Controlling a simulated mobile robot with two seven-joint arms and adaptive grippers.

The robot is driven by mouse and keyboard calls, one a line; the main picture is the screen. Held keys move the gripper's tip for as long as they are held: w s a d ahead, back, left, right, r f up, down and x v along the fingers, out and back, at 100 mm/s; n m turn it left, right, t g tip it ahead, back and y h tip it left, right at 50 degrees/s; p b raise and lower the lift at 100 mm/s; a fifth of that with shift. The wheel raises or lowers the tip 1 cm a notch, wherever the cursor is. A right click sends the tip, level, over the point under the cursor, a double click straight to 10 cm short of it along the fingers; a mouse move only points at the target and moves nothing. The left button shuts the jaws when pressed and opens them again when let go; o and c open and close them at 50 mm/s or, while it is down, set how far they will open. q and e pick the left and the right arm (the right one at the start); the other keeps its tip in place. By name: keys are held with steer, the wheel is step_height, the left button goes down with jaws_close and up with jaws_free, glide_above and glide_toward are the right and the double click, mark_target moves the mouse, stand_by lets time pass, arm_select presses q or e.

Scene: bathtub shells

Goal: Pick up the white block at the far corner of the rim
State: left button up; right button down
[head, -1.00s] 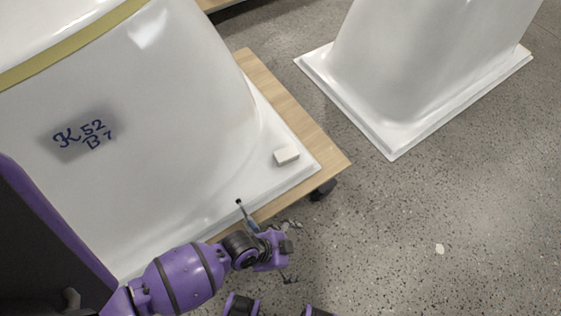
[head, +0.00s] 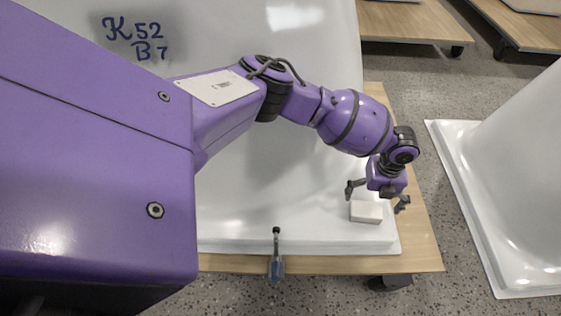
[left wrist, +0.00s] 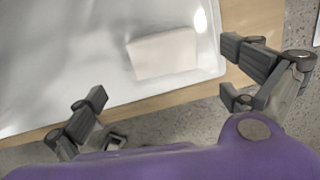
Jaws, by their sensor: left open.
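The white block (head: 366,212) lies on the flat white rim (head: 320,232) of the bathtub shell, near the rim's right corner in the head view. My left gripper (head: 377,196) is over the block with its fingers spread, one to each side. The fingers look empty. In the left wrist view the block (left wrist: 163,54) lies beyond and between the two open fingers (left wrist: 165,80), resting on the rim. I cannot tell the exact height of the fingers above it. My right gripper is not in view.
A clamp-like tool with a blue-grey handle (head: 276,262) sits at the rim's front edge. The shell stands on a wooden platform (head: 424,240) with a caster. Another white shell (head: 520,170) stands to the right, with grey floor between. More wooden platforms (head: 415,22) are behind.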

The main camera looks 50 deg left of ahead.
mark_target(368, 210)
arm_select(q)
steer(key=f+b, duration=0.1)
steer(key=f, duration=0.1)
steer(key=f+b, duration=0.1)
steer(key=f, duration=0.1)
steer(key=f+b, duration=0.1)
steer(key=f, duration=0.1)
steer(key=shift+w+d+f, duration=0.2)
steer(key=shift+d+f, duration=0.05)
steer(key=shift+f, duration=0.3)
steer(key=c, duration=0.9)
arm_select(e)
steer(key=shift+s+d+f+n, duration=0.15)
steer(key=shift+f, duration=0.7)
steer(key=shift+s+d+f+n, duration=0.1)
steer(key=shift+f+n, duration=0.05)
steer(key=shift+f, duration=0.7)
